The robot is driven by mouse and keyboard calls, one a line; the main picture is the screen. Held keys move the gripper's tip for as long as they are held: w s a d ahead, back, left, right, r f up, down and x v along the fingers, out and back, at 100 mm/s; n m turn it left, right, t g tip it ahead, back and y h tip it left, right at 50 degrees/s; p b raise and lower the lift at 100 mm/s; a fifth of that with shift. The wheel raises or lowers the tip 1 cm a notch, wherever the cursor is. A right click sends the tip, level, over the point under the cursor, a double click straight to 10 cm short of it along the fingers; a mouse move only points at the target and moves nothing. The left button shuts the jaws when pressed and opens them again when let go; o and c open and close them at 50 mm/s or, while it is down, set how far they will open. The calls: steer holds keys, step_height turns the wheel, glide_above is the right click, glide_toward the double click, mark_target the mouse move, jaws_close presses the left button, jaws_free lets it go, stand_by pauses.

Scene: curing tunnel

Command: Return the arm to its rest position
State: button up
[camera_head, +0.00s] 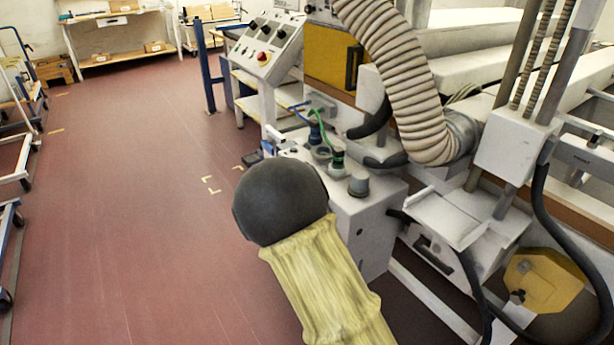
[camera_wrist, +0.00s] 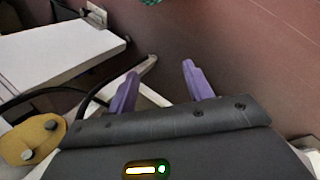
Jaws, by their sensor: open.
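My gripper (camera_wrist: 160,69) shows in the wrist view as two purple fingers standing well apart. Nothing is between them; a stretch of reddish floor and pale metal edges shows behind. In the head view, my arm, with a dark rounded joint and a yellow sleeve, reaches up from the bottom in front of the machine. The fingers cannot be seen in the head view.
A white machine with a ribbed hose (camera_head: 405,85) fills the right side. A control panel (camera_head: 262,48) and a white cabinet (camera_head: 368,225) stand near my arm. A yellow plate (camera_wrist: 32,140) is at lower left in the wrist view. The red floor (camera_head: 130,200) is clear at left.

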steer(key=s+d+r+n+t+y, duration=0.1)
steer(key=d+r+n+t+y, duration=0.15)
steer(key=r, duration=0.35)
steer(key=s+d+r+n+t+y, duration=0.1)
steer(key=s+d+r+t+y, duration=0.2)
steer(key=r, duration=0.4)
step_height(320, 180, up, 28)
steer(key=w+d+p, duration=0.1)
steer(key=p, duration=2.6)
steer(key=shift+f+h+p, duration=0.2)
steer(key=shift+h+p, duration=0.15)
steer(key=shift+p, duration=0.05)
steer(key=shift+w+n, duration=0.1)
steer(key=shift+n, duration=0.15)
steer(key=shift+c, duration=1.3)
steer(key=shift+w, duration=0.15)
steer(key=shift+c, duration=0.3)
